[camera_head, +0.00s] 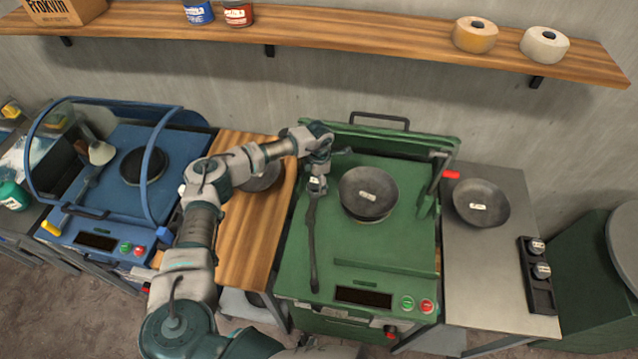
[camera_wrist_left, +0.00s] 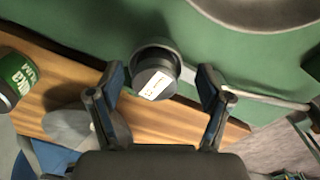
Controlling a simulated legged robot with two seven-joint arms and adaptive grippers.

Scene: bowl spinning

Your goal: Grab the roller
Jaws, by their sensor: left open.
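The roller (camera_head: 316,186) sits at the left side of the green machine (camera_head: 370,262) in the head view, a small dark piece with a white label. A long dark rod (camera_head: 313,245) runs from it toward the machine's front. In the left wrist view the roller (camera_wrist_left: 155,82) is a dark cylinder between and beyond my fingers. My left gripper (camera_wrist_left: 160,92) is open around it, with a gap showing on both sides; its depth relative to the roller is hard to judge. In the head view the left gripper (camera_head: 318,160) is just above the roller, partly hidden. My right gripper is not in view.
A dark bowl (camera_head: 368,193) sits on the green machine, right of the roller. Another bowl (camera_head: 481,203) rests on the grey metal table (camera_head: 495,270). A wooden table (camera_head: 245,245) and a blue machine (camera_head: 125,205) stand left. A shelf (camera_head: 350,31) runs behind.

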